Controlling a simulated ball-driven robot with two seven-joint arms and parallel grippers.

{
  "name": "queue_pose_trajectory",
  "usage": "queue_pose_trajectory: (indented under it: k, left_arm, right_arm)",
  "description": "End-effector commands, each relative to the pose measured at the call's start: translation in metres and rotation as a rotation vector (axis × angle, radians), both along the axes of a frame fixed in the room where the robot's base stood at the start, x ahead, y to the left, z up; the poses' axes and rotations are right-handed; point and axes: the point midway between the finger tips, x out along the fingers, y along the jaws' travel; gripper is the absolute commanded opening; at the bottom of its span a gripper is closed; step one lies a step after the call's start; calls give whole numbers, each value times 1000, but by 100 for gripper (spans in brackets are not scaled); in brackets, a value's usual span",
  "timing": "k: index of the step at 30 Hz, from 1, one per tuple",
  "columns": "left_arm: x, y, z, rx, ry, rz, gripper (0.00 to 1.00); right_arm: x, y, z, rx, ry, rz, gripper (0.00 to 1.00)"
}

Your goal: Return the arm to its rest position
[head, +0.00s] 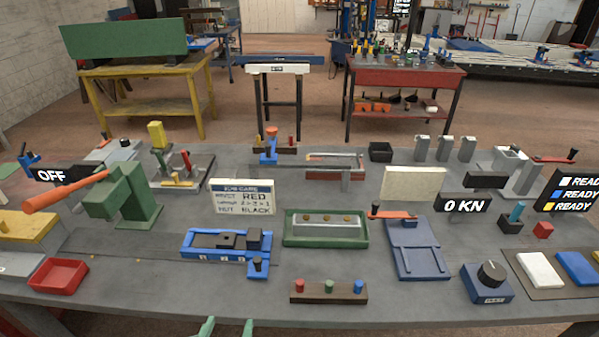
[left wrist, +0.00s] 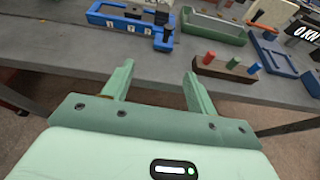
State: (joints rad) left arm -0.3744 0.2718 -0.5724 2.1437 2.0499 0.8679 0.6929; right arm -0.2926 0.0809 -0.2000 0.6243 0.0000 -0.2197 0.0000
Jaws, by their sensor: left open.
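My left gripper (head: 227,327) shows only as two pale green fingertips at the bottom edge of the head view, in front of the bench's near edge. In the left wrist view the left gripper (left wrist: 156,82) is open, its two fingers apart with nothing between them. It is short of the grey bench (left wrist: 60,45) and touches nothing that I can see. The rest of the left arm is hidden below the head view. My right gripper is in neither view.
Near the front of the bench (head: 150,303) stand a red tray (head: 58,276), a blue fixture (head: 205,243), a wooden block with coloured pegs (head: 328,291), a green tray (head: 326,241) and a blue knob box (head: 487,284). Bare bench lies between the red tray and the peg block.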

Motion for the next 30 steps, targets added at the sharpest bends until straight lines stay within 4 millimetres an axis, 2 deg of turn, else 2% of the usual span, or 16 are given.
queue_pose_trajectory:
  k: [3,8,14,17,20,23,26,27,29,30]
  left_arm:
    - [4,-3,9,129,-74,-66,58]
    - [8,-4,4,341,-147,-141,58]
    - [9,-3,-23,720,-224,-279,58]
    - [7,-3,-52,984,-256,-394,58]
    - [-1,-3,-95,1283,-273,-560,58]
    - [-19,1,-155,1597,-274,-795,58]
    - [-54,13,-229,1891,-262,-1118,58]
    - [-73,21,-260,1989,-256,-1269,58]
    - [-104,36,-303,2105,-251,-1505,58]
    - [-128,47,-329,2156,-251,-1668,58]
  right_arm:
    - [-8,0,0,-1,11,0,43]
    - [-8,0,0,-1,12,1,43]
    - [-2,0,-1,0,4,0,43]
    - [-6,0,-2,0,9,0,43]
    - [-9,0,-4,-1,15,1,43]
    - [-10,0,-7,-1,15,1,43]
    - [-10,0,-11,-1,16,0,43]
    - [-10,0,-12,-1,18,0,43]
    - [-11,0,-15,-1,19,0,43]
    - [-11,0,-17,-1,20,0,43]
